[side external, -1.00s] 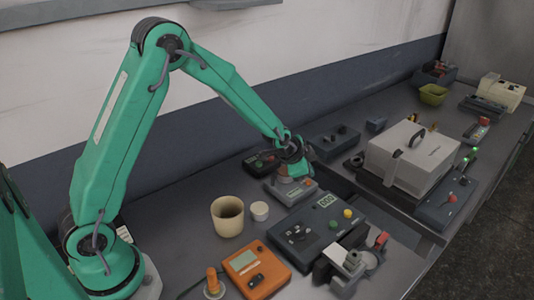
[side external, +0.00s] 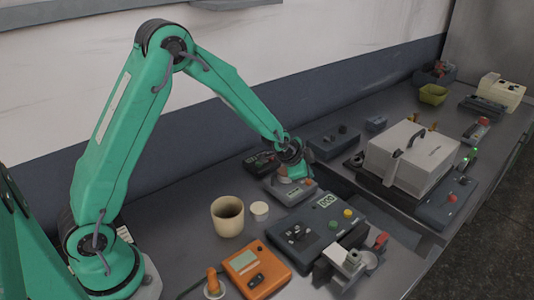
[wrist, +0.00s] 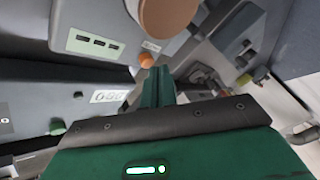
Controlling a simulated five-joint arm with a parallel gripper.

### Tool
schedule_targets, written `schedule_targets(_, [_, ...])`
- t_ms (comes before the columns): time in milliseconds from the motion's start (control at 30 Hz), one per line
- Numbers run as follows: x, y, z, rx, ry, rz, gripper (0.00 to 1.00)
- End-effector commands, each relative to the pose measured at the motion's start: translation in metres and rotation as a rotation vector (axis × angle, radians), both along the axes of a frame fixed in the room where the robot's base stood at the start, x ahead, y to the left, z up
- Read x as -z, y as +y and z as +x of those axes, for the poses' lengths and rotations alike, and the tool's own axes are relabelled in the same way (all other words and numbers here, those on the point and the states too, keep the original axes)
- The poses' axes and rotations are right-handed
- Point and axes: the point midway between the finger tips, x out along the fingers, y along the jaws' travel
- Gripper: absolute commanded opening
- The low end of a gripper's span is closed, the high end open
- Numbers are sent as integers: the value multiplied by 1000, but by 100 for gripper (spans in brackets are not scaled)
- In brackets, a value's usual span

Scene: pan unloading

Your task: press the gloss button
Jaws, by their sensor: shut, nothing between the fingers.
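My gripper (wrist: 158,74) is shut and empty. In the wrist view its green fingertips are just below and right of a small orange button (wrist: 146,60) on a grey instrument (wrist: 80,22). A small label (wrist: 151,46) beside the button is too small to read, so I cannot tell if it says gloss. Touching or apart is not clear. In the side view my gripper (side external: 293,172) is low over the small grey instrument (side external: 280,194), and the wrist hides part of it.
A dark box (side external: 318,230) with a display, green button and yellow button is in front. A beige cup (side external: 227,216), a white lid-like disc (side external: 260,210) and an orange meter (side external: 255,268) stand to the left. A white case (side external: 412,155) stands to the right.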

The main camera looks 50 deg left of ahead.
Motion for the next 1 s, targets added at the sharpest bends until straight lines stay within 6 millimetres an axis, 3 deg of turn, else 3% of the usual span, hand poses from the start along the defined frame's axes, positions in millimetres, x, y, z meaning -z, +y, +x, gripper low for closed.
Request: schedule_targets(1000, [7,0,0,0,1,0,0])
